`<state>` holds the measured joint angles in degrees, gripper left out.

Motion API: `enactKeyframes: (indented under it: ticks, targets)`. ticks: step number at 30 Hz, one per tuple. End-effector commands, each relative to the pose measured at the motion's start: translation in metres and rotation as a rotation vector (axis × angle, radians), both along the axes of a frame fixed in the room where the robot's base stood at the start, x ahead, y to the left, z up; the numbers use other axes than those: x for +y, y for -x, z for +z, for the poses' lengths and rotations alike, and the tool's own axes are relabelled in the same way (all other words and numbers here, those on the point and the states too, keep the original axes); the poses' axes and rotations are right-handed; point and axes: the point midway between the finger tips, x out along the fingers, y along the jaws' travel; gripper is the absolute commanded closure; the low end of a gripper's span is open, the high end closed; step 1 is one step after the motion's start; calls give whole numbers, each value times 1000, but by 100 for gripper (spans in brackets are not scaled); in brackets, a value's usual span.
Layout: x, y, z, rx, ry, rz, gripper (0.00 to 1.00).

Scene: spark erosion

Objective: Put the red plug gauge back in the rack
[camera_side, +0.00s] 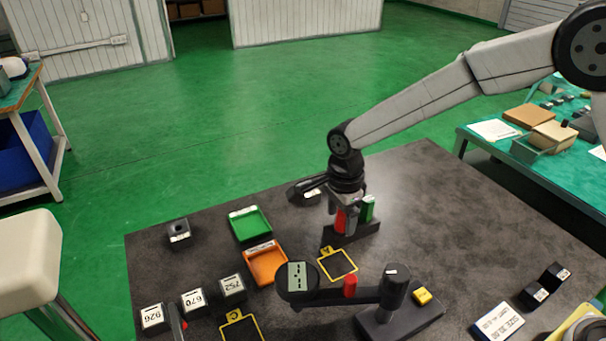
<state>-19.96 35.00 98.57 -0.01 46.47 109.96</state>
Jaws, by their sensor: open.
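The red plug gauge (341,221) stands upright at the left part of the dark rack (367,231). A green plug gauge (368,207) stands in the rack to its right. My gripper (344,217) points down over the red gauge with its jaws open, one finger on each side of it. The fingers hide part of the red gauge, and I cannot tell whether they touch it. The gauge's lower end is hidden, so how deep it sits in the rack cannot be seen.
In front stands a dark measuring device with a display (297,277) and a red part (350,286). A green tray (249,223) and an orange tray (265,263) lie left of the rack. Numbered blocks (193,302) line the front left.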

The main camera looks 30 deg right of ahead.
Motion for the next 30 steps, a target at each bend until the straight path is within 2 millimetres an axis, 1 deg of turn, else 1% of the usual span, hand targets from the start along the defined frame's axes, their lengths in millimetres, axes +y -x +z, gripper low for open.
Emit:
enactKeyframes:
  ticks: [5, 15, 21, 25, 30]
  targets:
    - [0, -1, 11, -1, -1, 0, 21]
    - [0, -1, 53, -4, -1, 0, 21]
    - [0, -1, 72, -3, -1, 0, 21]
    - [0, 0, 77, -1, -1, 0, 21]
    - [0, 0, 77, -1, 0, 0, 21]
